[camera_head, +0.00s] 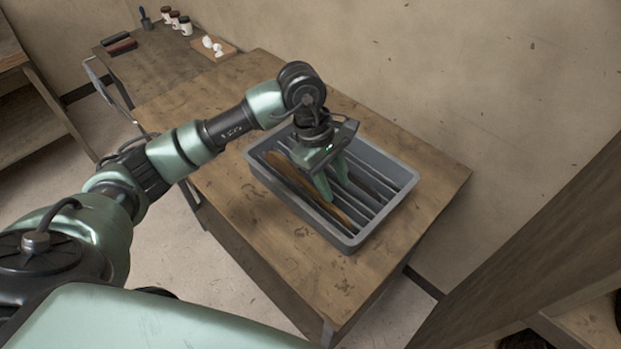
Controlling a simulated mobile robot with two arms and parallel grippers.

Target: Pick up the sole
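A brown sole (291,178) stands on edge in a slot of the grey slotted tray (263,177). A darker, thin piece (371,183), perhaps another sole, sits in a slot farther right. My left gripper (334,186) reaches down into the tray from above, with its two green fingers apart. The fingers are just right of the brown sole, over the middle slots. I cannot tell whether anything stands between the fingertips. My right gripper is out of view.
The tray stands on a wooden table (285,254) against a plaster wall. A second table (158,62) behind holds several small jars (175,19), a brush and a small board with white items (214,47). A wooden shelf (535,250) rises at the right. The table front is clear.

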